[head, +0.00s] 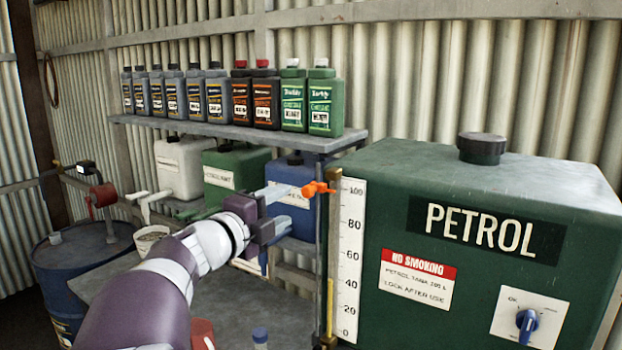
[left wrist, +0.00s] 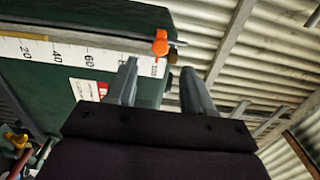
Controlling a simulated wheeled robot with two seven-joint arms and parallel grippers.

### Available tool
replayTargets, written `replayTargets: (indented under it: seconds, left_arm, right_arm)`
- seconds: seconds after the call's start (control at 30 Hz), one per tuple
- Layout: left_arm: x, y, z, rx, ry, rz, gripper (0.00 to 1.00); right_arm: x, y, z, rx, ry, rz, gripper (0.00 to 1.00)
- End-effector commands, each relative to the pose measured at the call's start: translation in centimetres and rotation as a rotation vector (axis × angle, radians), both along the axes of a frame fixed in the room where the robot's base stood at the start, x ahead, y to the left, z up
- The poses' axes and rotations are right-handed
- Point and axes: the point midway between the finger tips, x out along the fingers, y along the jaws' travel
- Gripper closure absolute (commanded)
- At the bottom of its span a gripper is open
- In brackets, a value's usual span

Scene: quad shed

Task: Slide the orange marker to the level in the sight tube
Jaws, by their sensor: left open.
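The orange marker (head: 316,188) sits near the top of the white scale (head: 348,260), about level with the 100 mark. The upright sight tube (head: 329,305) runs along the left side of the scale, with a yellow stretch in its lower part. My left gripper (head: 288,200) is open and empty, just left of the marker and pointing at it. In the left wrist view, the marker (left wrist: 160,42) shows beyond the gap between the two fingertips (left wrist: 160,68), apart from them. My right gripper is in neither view.
The green petrol tank (head: 460,185) fills the right side. A shelf (head: 230,132) with several bottles hangs behind my left arm. Jerry cans, including a blue one (head: 290,205), stand behind the gripper. A blue drum (head: 75,270) stands at left.

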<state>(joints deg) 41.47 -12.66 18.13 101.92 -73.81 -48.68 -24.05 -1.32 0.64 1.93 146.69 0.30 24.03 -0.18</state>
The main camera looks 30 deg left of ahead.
Motion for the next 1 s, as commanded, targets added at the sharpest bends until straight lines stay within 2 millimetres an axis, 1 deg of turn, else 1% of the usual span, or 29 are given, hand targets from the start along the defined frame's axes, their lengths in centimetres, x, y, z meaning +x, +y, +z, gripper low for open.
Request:
replayTargets:
  seconds: [0.03,0.07,0.2,0.3,0.4,0.5,0.6,0.83,0.87,0.9,1.0]
  left_arm:
    - [1.0,-0.2,0.4,-0.004,0.002,-0.003,0.48]
    - [1.7,-0.3,0.5,-0.004,0.003,-0.003,0.48]
    - [5.4,-0.5,0.6,-0.008,0.005,-0.001,0.48]
    - [7.9,-0.7,0.6,-0.008,0.004,0.001,0.48]
    - [9.8,-0.8,0.4,-0.008,0.005,0.002,0.48]
    - [10.9,-0.8,0.2,-0.007,0.004,0.004,0.48]
    - [11.5,-0.9,0.1,-0.008,0.003,0.004,0.48]
    - [11.6,-0.9,-0.1,-0.007,0.003,0.005,0.48]
    - [11.6,-0.9,-0.1,-0.007,0.003,0.005,0.58]
    - [11.6,-0.9,-0.1,-0.007,0.003,0.005,0.71]
    - [11.6,-0.9,-0.1,-0.007,0.003,0.006,1.0]
  right_arm:
    - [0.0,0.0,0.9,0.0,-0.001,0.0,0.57]
    - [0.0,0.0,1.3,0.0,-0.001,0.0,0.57]
    - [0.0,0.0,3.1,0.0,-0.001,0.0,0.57]
    - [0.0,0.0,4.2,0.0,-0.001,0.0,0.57]
    - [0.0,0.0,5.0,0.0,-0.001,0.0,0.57]
    - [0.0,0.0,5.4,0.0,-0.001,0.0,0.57]
    - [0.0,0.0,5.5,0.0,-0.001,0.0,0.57]
    - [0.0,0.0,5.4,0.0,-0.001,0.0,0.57]
    - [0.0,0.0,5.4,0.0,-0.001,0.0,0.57]
    - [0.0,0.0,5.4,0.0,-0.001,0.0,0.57]
    - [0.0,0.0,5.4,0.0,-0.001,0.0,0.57]
